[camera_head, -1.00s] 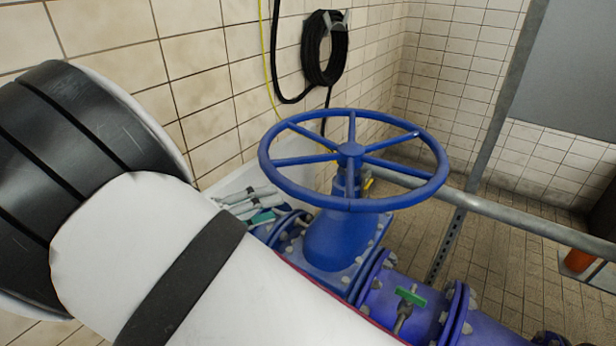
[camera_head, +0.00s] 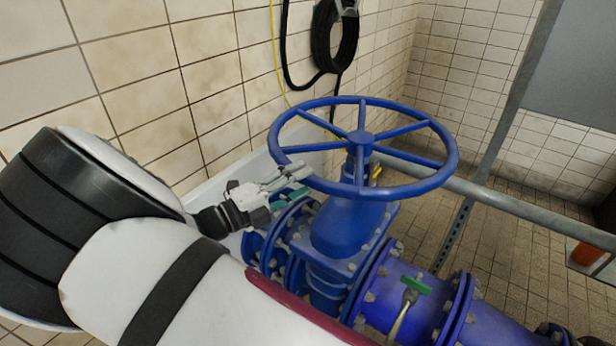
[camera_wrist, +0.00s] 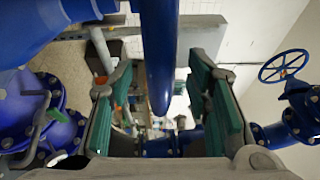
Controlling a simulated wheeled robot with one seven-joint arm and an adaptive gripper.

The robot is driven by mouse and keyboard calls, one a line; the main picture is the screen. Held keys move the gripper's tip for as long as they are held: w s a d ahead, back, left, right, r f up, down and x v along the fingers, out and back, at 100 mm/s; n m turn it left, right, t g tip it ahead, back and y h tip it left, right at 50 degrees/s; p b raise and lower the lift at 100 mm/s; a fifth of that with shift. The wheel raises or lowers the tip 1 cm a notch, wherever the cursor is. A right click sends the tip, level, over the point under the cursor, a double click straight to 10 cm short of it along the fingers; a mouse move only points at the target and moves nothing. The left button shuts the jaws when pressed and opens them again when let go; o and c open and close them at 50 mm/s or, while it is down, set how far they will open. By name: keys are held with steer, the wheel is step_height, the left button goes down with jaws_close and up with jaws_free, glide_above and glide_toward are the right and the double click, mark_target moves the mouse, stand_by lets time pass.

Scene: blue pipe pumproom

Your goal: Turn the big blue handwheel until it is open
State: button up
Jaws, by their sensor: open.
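The big blue handwheel (camera_head: 361,138) lies nearly flat on top of a blue valve (camera_head: 345,228), with its spokes and rim in clear view. My gripper (camera_head: 288,181) is at the left side of the wheel, close to the near-left part of the rim. In the wrist view, a thick blue bar (camera_wrist: 160,55), which looks like the wheel's rim, runs between my two green-padded fingers, and my gripper (camera_wrist: 165,92) is open around it. There is a gap on both sides of the bar, so the pads do not seem to touch it.
A grey rail (camera_head: 500,203) passes behind the wheel to the right. A black hose coil (camera_head: 335,38) hangs on the tiled wall. Another smaller blue handwheel (camera_wrist: 284,66) shows in the wrist view.

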steer(key=shift+x, duration=1.4)
steer(key=shift+c, duration=0.4)
jaws_close()
steer(key=shift+s, duration=0.1)
